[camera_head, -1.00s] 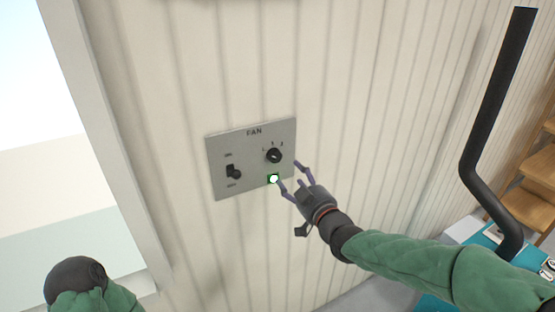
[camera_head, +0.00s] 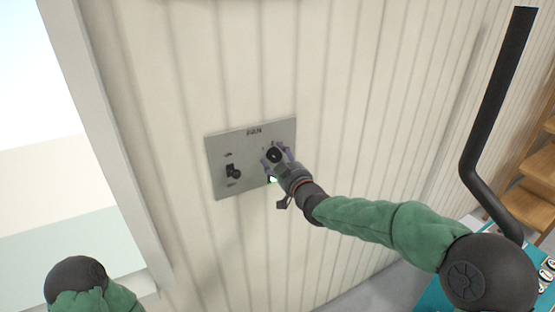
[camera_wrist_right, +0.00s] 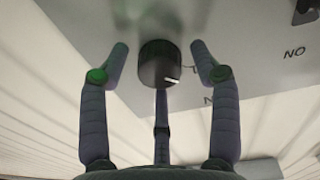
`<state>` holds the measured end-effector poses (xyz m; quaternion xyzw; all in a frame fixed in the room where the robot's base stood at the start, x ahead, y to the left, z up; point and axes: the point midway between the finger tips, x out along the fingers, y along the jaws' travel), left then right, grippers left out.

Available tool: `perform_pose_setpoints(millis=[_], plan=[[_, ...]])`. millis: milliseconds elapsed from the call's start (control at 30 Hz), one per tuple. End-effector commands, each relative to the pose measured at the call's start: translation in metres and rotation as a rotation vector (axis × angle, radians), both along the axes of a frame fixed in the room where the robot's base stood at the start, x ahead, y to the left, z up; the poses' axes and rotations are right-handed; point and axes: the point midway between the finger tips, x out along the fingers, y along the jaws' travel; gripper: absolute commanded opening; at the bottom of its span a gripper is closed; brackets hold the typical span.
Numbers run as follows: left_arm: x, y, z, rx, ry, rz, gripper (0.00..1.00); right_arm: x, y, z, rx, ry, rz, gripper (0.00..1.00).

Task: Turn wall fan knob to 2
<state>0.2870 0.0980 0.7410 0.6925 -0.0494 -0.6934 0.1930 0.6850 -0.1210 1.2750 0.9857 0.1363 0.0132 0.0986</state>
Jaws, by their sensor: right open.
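The grey fan panel (camera_head: 220,158) is fixed to the ribbed wall, with "FAN" at its top. Its black round knob (camera_head: 274,155) is at the upper right of the panel. In the right wrist view the knob (camera_wrist_right: 158,66) carries a white pointer line. My right gripper (camera_head: 276,158) is at the knob. In the wrist view its fingers (camera_wrist_right: 160,62) are open, one on each side of the knob with gaps visible. The dial numbers are mostly hidden by the gripper. My left gripper is out of view; only part of my left arm shows.
A black toggle switch (camera_head: 233,172) is on the left of the panel. A green light (camera_head: 272,180) is below the knob, partly covered by my gripper. A black bent pipe (camera_head: 480,120) and wooden shelves (camera_head: 540,185) stand at the right.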

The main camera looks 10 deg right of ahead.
Motion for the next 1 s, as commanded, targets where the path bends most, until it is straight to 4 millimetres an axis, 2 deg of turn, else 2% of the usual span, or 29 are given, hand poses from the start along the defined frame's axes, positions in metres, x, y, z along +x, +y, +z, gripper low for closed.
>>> perform_pose_setpoints(millis=[267,400,467,767,1000], plan=[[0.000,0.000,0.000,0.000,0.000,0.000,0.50,0.001,0.000,0.000,0.000,0.000,0.000,0.63],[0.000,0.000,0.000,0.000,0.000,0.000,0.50,0.001,0.000,0.000,0.000,-0.001,0.000,0.24],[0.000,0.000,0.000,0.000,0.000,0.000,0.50,0.001,0.000,0.000,0.000,-0.001,0.000,0.07],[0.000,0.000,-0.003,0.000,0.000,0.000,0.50,0.001,0.000,0.000,0.017,0.003,0.000,0.07],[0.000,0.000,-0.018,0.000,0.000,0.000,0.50,0.001,0.000,-0.001,0.116,0.032,0.000,0.07]])
